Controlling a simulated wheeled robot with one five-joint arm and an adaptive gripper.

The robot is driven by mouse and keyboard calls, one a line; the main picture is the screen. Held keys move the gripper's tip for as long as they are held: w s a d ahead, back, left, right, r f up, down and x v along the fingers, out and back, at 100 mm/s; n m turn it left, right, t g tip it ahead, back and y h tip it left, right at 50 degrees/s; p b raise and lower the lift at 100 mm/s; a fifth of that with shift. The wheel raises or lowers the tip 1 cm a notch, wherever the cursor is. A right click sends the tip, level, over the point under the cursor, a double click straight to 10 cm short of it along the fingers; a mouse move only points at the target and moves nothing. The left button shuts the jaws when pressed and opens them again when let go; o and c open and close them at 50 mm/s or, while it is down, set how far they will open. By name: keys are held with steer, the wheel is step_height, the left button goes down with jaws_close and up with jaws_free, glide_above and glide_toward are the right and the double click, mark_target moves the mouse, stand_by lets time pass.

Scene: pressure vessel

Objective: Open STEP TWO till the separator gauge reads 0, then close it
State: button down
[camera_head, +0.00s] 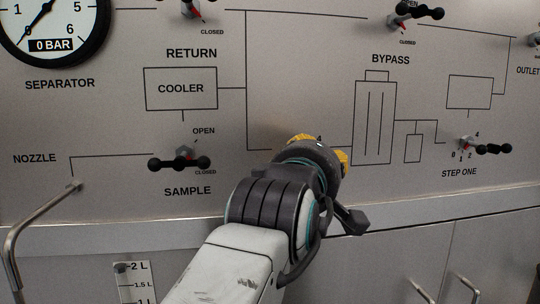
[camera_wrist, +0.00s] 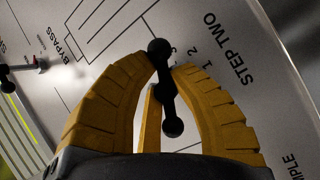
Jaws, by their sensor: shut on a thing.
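The STEP TWO handle (camera_wrist: 167,87), a black bar with ball ends, stands between my gripper's yellow fingers in the wrist view. Its upper ball is near the printed 3; 2 and 1 show to the right. The red pointer, if any, is hidden. My gripper (camera_wrist: 166,66) is shut on this handle. In the head view, my gripper (camera_head: 320,150) covers the handle and most of its label; only a 4 shows above. The separator gauge (camera_head: 50,22), round and white with a black rim, reads 0 BAR on its display, its needle pointing lower left.
The SAMPLE handle (camera_head: 180,163) lies level to the left of my arm. STEP ONE (camera_head: 485,148) is to the right; BYPASS (camera_head: 415,12) and RETURN (camera_head: 192,10) are above. A bent nozzle pipe (camera_head: 30,225) sticks out at lower left.

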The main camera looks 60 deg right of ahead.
steer(key=shift+r, duration=0.1)
steer(key=shift+m+y, duration=0.7)
steer(key=shift+m, duration=0.7)
steer(key=c, duration=1.1)
jaws_free()
steer(key=shift+w, duration=0.1)
steer(key=a, duration=0.4)
steer(key=s+a+r, duration=0.1)
steer(key=a, duration=0.6)
steer(key=shift+s+a+r, duration=0.15)
steer(key=shift+s+a, duration=0.05)
steer(key=shift+a, duration=0.2)
steer(key=shift+o, duration=0.4)
